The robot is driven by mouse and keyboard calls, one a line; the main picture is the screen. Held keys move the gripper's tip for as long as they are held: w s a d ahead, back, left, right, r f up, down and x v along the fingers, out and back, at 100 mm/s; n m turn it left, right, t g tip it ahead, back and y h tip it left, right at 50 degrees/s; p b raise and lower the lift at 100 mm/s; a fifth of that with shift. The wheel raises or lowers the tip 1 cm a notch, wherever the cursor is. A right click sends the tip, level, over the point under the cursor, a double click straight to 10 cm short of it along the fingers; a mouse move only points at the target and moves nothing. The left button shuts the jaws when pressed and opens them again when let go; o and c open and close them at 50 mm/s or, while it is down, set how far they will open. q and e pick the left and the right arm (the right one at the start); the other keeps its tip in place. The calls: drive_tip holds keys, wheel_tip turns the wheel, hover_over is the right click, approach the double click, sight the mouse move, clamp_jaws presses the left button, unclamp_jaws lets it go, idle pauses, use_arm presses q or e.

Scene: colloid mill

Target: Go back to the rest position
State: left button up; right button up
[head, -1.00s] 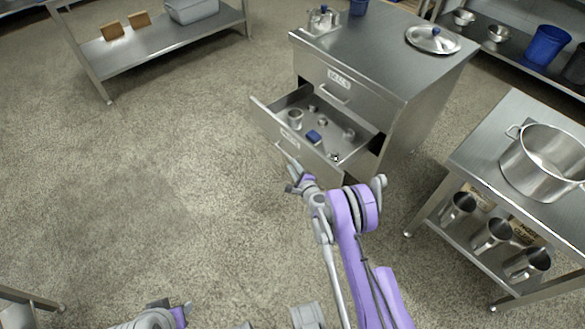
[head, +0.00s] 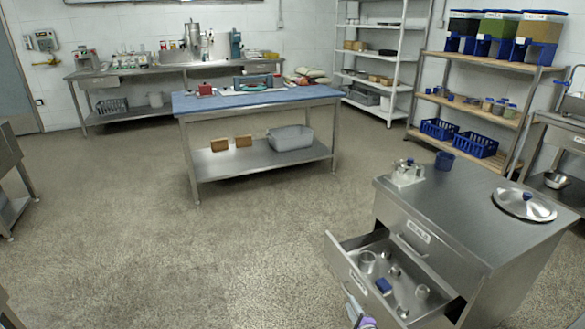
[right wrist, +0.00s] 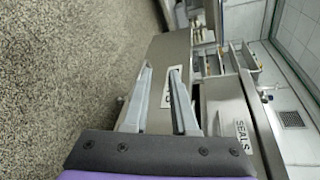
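My right gripper (head: 354,308) shows at the bottom edge of the head view, just in front of the open drawer (head: 345,270). In the right wrist view its two pale fingers (right wrist: 161,78) stand apart with nothing held between them, and a white label on a steel front shows behind them. I cannot tell whether the fingers touch the drawer front. Most of my right arm is below the head view. My left gripper is not in view.
A blue-topped table (head: 215,103) stands behind. The floor at left and centre is clear.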

drive_tip(key=s+a+r+n+g+y, duration=0.1)
drive_tip(key=s+a+r+n+g, duration=0.2)
drive_tip(key=s+a+r+n, duration=0.45)
drive_tip(key=s+a+r+n+g+y, duration=0.15)
drive_tip(key=s+r+n, duration=0.25)
drive_tip(key=s+r, duration=0.5)
drive_tip(key=s+d+n+g+h, duration=0.2)
drive_tip(key=s+n, duration=0.1)
drive_tip(key=s, duration=0.7)
drive_tip(key=s+d+r+n+g+h, duration=0.1)
drive_tip(key=s+n+g, duration=0.15)
drive_tip(key=s, duration=0.65)
drive_tip(key=s+d+n+g+h, duration=0.2)
drive_tip(key=s+n, duration=0.2)
drive_tip(key=s, duration=0.6)
use_arm(q)
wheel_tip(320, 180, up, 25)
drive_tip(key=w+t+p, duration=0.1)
drive_tip(key=p, duration=2.1)
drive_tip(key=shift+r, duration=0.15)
use_arm(e)
wheel_tip(320, 180, up, 26)
drive_tip(key=w+t, duration=0.1)
drive_tip(key=w, duration=0.1)
drive_tip(key=shift+a+t, duration=0.15)
drive_tip(key=shift+t, duration=0.15)
